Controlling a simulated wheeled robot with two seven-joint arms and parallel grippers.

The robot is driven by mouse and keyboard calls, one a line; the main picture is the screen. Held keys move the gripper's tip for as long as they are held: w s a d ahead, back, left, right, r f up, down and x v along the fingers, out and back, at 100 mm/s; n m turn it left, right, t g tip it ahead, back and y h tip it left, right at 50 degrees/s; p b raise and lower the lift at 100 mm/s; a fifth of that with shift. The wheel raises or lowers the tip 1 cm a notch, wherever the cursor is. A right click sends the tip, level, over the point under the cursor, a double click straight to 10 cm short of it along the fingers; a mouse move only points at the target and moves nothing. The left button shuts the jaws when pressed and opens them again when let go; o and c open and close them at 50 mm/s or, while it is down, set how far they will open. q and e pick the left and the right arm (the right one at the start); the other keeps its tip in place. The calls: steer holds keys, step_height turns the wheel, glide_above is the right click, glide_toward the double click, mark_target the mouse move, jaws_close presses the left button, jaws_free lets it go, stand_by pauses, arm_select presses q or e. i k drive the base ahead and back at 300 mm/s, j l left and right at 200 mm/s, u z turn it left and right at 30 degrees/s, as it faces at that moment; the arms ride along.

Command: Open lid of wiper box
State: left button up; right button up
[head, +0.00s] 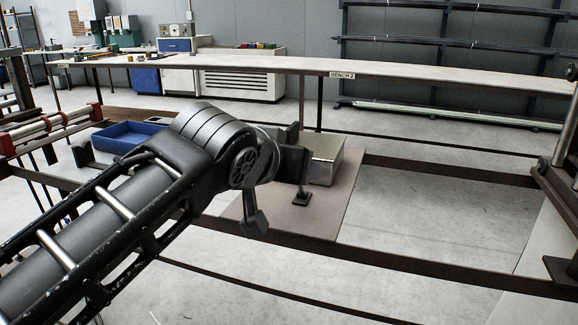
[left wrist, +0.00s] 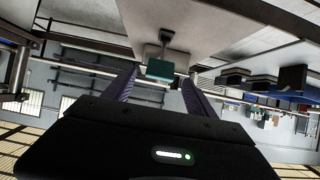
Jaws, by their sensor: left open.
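The wiper box (head: 326,160) appears as a small metallic box on a beige board (head: 338,215) in the head view, with its left side hidden behind my left gripper (head: 291,165). Its visible top looks flat; I cannot make out the lid's edge. A dark pedal-like piece (head: 302,198) stands at its near left side. In the left wrist view, which is upside down, a teal face of the box (left wrist: 160,70) shows between the spread fingers of the open left gripper (left wrist: 161,78). The fingers hold nothing; contact with the box cannot be told. My right gripper is not in view.
A blue tray (head: 125,136) lies to the left, behind my left arm. A long bench (head: 300,65) runs behind the box, and dark metal rails cross around the board. A dark machine frame (head: 562,180) stands at the right. The board's near right part is clear.

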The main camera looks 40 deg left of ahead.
mark_target(326, 147)
steer(key=k+l, duration=0.25)
steer(key=k, duration=0.25)
steer(key=k+l, duration=0.2)
steer(key=k, duration=0.25)
